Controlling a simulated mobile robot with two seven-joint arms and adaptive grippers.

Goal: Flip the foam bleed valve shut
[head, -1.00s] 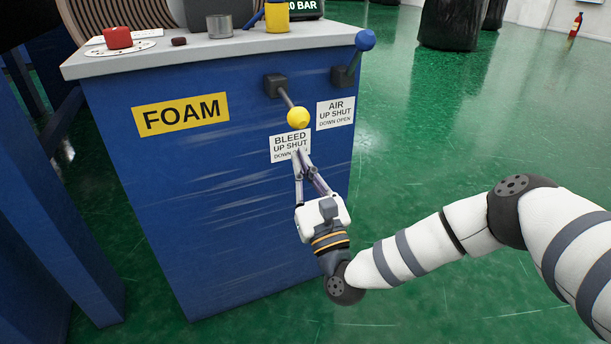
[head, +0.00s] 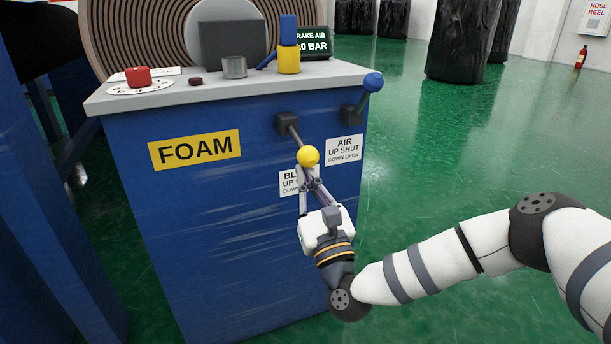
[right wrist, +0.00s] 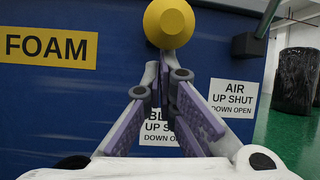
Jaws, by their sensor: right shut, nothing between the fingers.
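The foam bleed valve is a lever with a yellow ball knob (head: 308,156) on a dark mount (head: 287,122) on the front of the blue cabinet. Its knob sits below the mount, above the bleed label (head: 291,184), which reads up shut, down open. In the right wrist view the knob (right wrist: 169,22) is at the top centre. My right gripper (head: 309,177) is shut and empty, its fingertips just under the knob; I cannot tell whether they touch it. Its fingers partly cover the bleed label. My left gripper is not in view.
The blue-knobbed air lever (head: 373,82) points up to the right, above its air label (head: 344,149). A red knob (head: 138,76), a grey cup (head: 234,67) and a yellow-and-blue item (head: 289,59) stand on the cabinet top. Green floor (head: 450,140) is open at right.

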